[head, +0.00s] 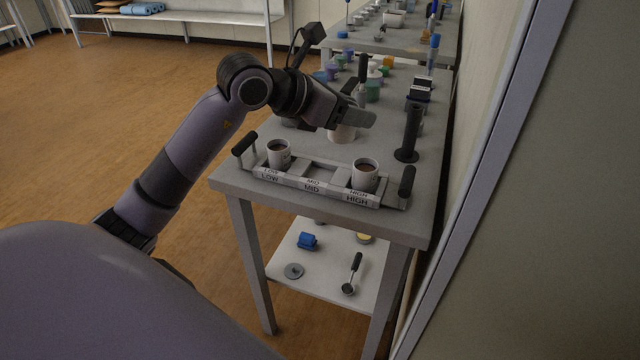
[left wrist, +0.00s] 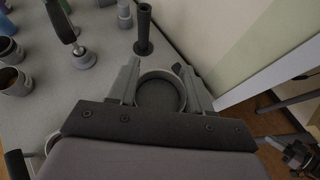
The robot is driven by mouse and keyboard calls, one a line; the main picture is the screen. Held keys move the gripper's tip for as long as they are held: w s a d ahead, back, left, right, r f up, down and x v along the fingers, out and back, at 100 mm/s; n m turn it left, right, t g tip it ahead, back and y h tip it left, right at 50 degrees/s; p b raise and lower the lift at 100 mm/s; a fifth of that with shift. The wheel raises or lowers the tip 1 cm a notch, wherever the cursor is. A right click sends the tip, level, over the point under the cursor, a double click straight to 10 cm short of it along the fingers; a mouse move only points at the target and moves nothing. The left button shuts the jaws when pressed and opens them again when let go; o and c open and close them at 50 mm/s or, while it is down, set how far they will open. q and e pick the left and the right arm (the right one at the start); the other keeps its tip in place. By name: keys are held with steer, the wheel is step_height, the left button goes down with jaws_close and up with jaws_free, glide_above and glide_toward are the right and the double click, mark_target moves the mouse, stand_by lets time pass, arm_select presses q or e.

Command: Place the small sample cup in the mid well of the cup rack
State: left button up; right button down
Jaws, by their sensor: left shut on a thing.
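My left gripper (head: 352,115) is shut on a small pale sample cup (head: 342,134), just behind the cup rack. In the left wrist view my left gripper (left wrist: 162,84) has one finger on each side of the round cup (left wrist: 160,96), whose inside looks dark. The cup looks upright; I cannot tell whether it touches the table. The cup rack (head: 333,190) stands at the table's near end, with LOW, MID and HIGH labels. A cup (head: 279,153) with dark content sits in the low well and another (head: 365,175) in the high well. The mid well holds no cup.
A dark post on a round base (head: 409,135) stands right of my gripper. Several coloured cups stand farther back on the grey table (head: 432,190). A wall borders the table on the right.

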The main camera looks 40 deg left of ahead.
arm_select(q)
step_height(320, 180, up, 6)
steer(key=r+n+y+b, duration=0.1)
steer(key=n+b, duration=0.1)
glide_above(326, 174)
steer(key=shift+t+y, duration=0.3)
steer(key=shift+t, duration=0.1)
step_height(326, 174, down, 20)
steer(key=b, duration=0.3)
steer(key=shift+f+b, duration=0.25)
steer(key=shift+b, duration=0.05)
steer(key=shift+f, duration=0.1)
steer(key=o, duration=1.1)
